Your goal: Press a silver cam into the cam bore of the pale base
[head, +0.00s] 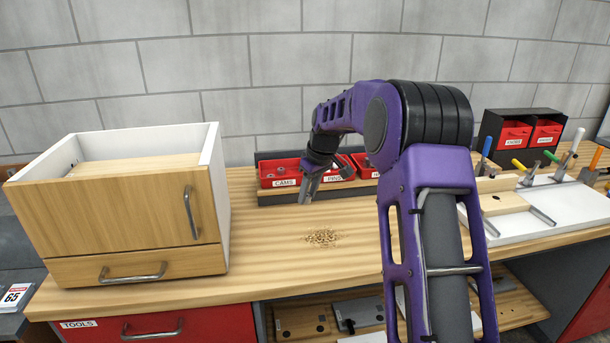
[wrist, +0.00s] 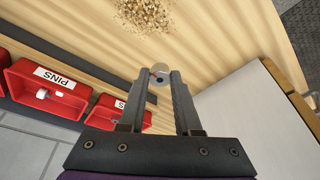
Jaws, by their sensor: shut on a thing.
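My gripper (wrist: 161,77) is shut on a small round silver cam (wrist: 160,70) at its fingertips, seen in the wrist view. In the head view my gripper (head: 309,194) points down in front of the red CAMS bin (head: 279,180), clear above the bench; the cam is too small to make out there. A pale block (head: 505,204) on a white surface at the right looks like the pale base. A small dark spot shows on its top, but I cannot tell if it is the cam bore.
A wooden drawer cabinet (head: 117,222) stands on the left of the bench. Red bins, including PINS (wrist: 47,88), line the back. Wood shavings (head: 323,237) lie mid-bench. Upright tools with coloured handles (head: 562,150) stand behind and beside the pale block. The bench centre is otherwise clear.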

